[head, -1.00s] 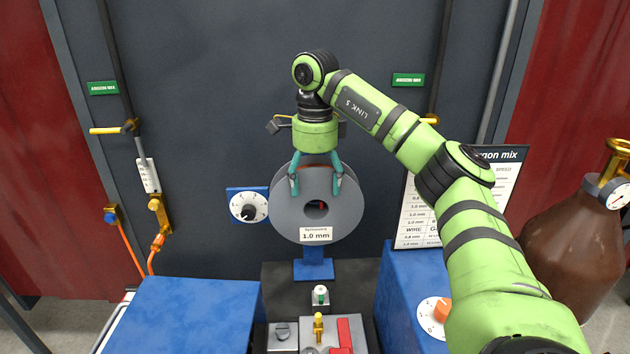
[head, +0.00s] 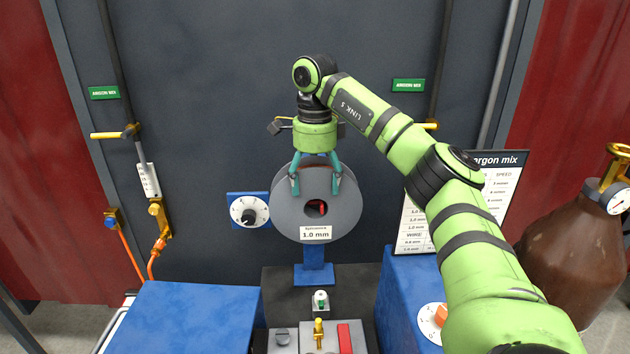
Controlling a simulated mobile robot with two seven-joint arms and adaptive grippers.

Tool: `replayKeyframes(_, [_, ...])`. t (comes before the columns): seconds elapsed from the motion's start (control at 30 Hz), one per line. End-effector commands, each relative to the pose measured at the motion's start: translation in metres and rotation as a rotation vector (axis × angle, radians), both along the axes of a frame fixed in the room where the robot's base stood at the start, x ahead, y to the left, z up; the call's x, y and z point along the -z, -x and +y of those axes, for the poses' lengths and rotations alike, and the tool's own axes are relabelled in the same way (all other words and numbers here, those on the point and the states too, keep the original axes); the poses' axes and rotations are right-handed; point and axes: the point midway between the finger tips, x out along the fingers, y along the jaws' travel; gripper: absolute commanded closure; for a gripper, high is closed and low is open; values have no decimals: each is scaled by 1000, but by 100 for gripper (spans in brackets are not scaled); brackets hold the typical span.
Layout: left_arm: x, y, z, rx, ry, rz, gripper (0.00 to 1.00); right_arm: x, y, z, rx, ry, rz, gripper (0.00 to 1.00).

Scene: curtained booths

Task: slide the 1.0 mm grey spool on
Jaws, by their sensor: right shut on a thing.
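The grey spool (head: 285,219) hangs upright at the middle of the head view, with a label reading 1.0 mm on its lower face. My right gripper (head: 316,192) is above it, pointing down, with its teal fingers shut on the spool's upper part. A small red piece (head: 322,209) shows through the spool's centre hole, toward its right side. A blue stand (head: 314,268) shows below and behind the spool. I cannot tell whether the spool touches the stand or sits around the red piece. My left gripper is not in view.
A dial (head: 248,211) is left of the spool. Blue boxes stand at front left (head: 185,315) and right (head: 398,290), with a small control panel (head: 317,338) between. A settings chart (head: 413,228) stands behind my right arm. A brown gas cylinder (head: 575,240) is at far right.

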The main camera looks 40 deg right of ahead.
Motion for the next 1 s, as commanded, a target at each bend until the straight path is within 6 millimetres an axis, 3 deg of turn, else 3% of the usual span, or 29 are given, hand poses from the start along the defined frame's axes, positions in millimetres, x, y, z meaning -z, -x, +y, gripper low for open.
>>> replayKeyframes(1.0, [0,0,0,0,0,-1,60,-3,-18,-13,0,-2,-7,82])
